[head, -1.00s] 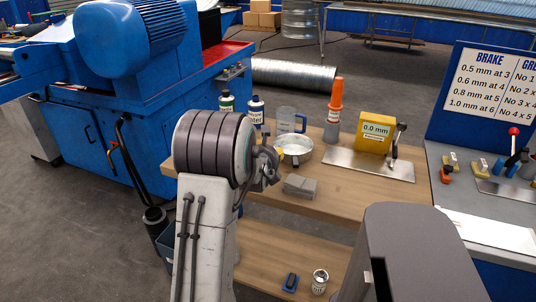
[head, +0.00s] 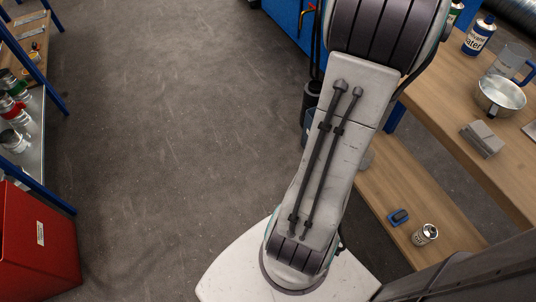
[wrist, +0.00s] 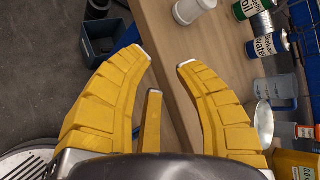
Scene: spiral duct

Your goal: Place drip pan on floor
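A round silver metal pan (head: 500,97), which looks like the drip pan, stands on the wooden bench at the right edge of the head view. It also shows in the wrist view (wrist: 264,125), right of my gripper's right finger and partly hidden. My gripper (wrist: 163,57) has its yellow fingers spread wide with nothing between them. It is over the bench's edge, apart from the pan. The head view does not show the gripper. The grey floor (head: 170,130) is open in the left half of the head view.
Grey blocks (head: 483,138), a clear jug (head: 510,62) and bottles (head: 479,36) stand near the pan. The lower shelf holds a can (head: 424,234) and a blue item (head: 398,217). A red cabinet (head: 38,245) and shelf rack stand left. A bin (wrist: 103,42) sits beside the bench.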

